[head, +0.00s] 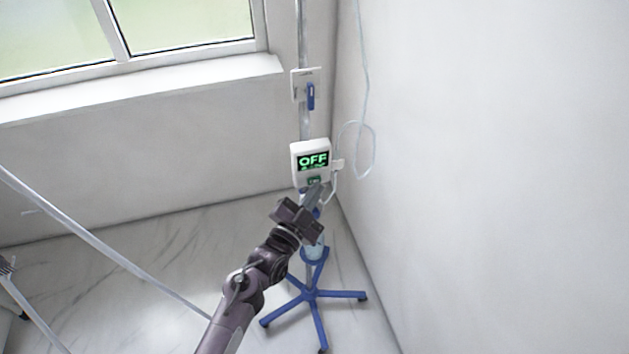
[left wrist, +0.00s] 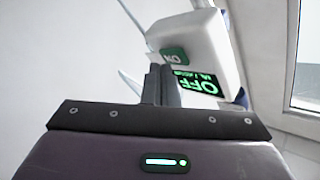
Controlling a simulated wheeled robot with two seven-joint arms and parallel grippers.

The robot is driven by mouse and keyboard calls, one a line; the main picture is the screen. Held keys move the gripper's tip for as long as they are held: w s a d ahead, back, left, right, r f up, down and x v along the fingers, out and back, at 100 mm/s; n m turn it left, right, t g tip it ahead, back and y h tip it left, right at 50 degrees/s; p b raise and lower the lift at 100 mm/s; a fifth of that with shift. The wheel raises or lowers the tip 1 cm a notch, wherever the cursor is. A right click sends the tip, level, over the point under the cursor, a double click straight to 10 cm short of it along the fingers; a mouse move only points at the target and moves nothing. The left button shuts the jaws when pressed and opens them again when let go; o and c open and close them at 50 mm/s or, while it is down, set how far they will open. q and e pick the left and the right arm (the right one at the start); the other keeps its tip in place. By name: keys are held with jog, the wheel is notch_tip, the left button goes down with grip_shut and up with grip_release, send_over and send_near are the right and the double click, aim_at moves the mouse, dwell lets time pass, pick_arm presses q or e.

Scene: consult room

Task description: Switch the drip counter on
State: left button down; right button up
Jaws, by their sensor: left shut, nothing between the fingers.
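The drip counter (head: 299,151) is a white box on the pole of a drip stand. Its dark screen (head: 313,161) reads OFF in green letters. A green button (head: 314,180) sits below the screen. My left gripper (head: 317,190) is shut and empty, with its fingertips just below and close to the button. In the left wrist view the counter (left wrist: 205,45) appears turned over, with the green ON button (left wrist: 173,55) right beyond the shut fingertips (left wrist: 160,72). I cannot tell whether the fingertips touch it. My right gripper is not in view.
The drip stand's blue five-legged base (head: 311,294) stands on the marble floor in the corner. A white plate with a blue clip (head: 310,96) is higher on the pole. Thin tubing (head: 372,150) hangs beside the right wall. A window (head: 120,35) is at the upper left.

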pick_arm(q)
jog(key=shift+w+a, duration=0.15)
jog(key=shift+w, duration=0.35)
dwell(0.7)
jog(key=shift+s, duration=0.15)
jog(key=shift+s+d, duration=0.25)
jog(key=shift+s, duration=0.45)
jog(key=s+p, duration=0.1)
jog(key=s+d, duration=0.1)
jog(key=s, duration=0.1)
jog(key=s+p, duration=0.1)
jog(key=shift+s+d+p, duration=0.25)
jog(key=shift+s+p, duration=0.1)
dwell(0.7)
